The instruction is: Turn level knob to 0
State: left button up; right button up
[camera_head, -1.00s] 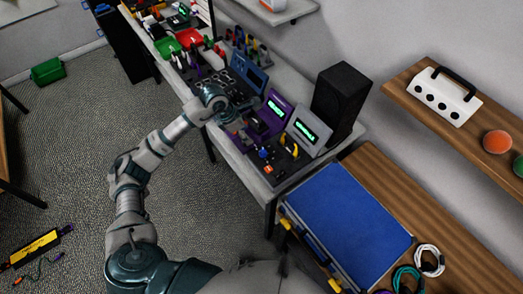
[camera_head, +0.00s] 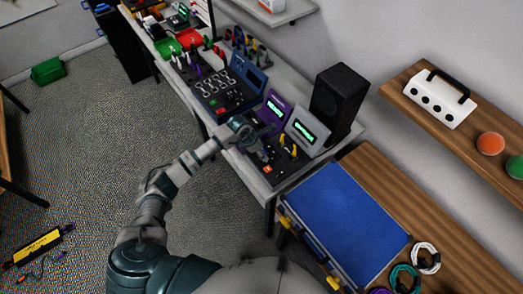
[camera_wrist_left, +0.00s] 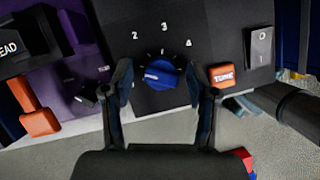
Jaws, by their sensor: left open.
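A round blue knob (camera_wrist_left: 163,75) sits on a black panel (camera_wrist_left: 225,40) in the left wrist view. The digits 2, 3 and 4 are printed in an arc above it, and a pale mark shows on its left part. My left gripper (camera_wrist_left: 159,88) is open, with one finger on each side of the knob; I cannot tell whether they touch it. My right gripper is not in view.
A purple unit (camera_head: 273,110) and a grey unit (camera_head: 307,130) with green displays stand beside my gripper. A black speaker (camera_head: 338,98) stands behind.

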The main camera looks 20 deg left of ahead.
pick_arm(q)
grip_shut()
jog(key=shift+n, duration=0.3)
jog(key=n+t+y, duration=0.1)
jog(key=n, duration=0.2)
jog(key=shift+s+d, duration=0.1)
jog(key=shift+n+t+y, duration=0.4)
jog(key=shift+n+y, duration=0.3)
jog(key=shift+n, duration=1.4)
jog(key=shift+b, duration=0.3)
grip_release()
